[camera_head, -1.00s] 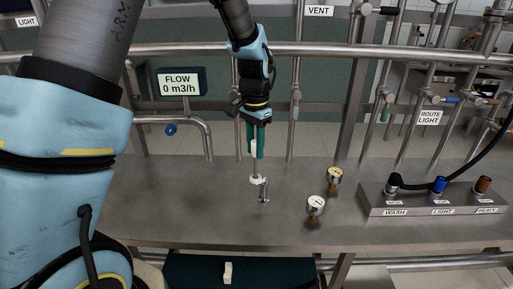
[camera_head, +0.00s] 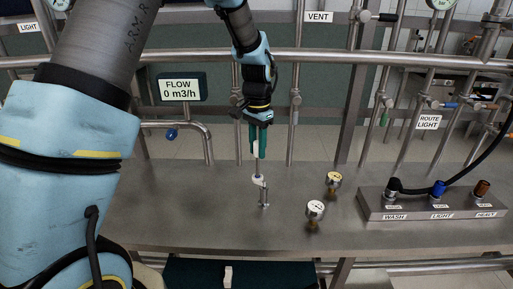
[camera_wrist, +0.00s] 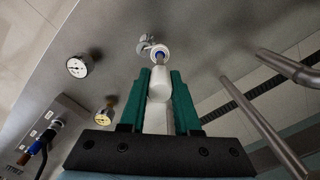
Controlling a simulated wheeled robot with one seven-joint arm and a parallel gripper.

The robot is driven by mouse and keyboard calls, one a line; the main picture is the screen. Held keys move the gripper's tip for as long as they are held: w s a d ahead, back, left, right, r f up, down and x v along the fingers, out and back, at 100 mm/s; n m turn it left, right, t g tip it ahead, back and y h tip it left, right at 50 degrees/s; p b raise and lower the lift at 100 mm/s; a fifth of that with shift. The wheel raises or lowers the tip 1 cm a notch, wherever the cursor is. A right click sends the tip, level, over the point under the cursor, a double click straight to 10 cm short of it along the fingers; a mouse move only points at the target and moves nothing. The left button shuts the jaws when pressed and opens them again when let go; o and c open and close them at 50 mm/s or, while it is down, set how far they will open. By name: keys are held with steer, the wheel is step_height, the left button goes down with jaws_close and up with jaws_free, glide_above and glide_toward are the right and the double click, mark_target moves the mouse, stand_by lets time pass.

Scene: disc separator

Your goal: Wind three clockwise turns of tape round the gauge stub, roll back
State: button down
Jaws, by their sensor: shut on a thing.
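My gripper (camera_head: 259,152) points down above the steel bench, its green fingers shut on a white handle. In the wrist view, my gripper (camera_wrist: 159,98) has the white handle (camera_wrist: 158,84) between its fingers. A thin rod runs down from it to the small white tape roll (camera_head: 257,180). The roll (camera_wrist: 158,51) shows a bluish centre in the wrist view. The short metal gauge stub (camera_head: 264,196) stands upright on the bench, right beside the roll. It also shows in the wrist view (camera_wrist: 143,40), partly overlapped by the roll. I cannot tell whether they touch or whether tape is on the stub.
Two dial gauges (camera_head: 315,209) (camera_head: 334,180) stand on the bench to the right. A block (camera_head: 410,208) with labelled coloured connectors and a black hose is farther right. A bent pipe (camera_head: 205,135) and a FLOW display (camera_head: 180,88) are at the back left. The bench's left side is clear.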

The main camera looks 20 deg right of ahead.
steer(key=shift+d, duration=0.9)
steer(key=shift+s+d+p, duration=0.35)
steer(key=shift+s+d, duration=0.15)
steer(key=shift+d, duration=0.3)
steer(key=shift+s, duration=0.1)
steer(key=shift+s+d, duration=0.35)
steer(key=shift+s, duration=0.6)
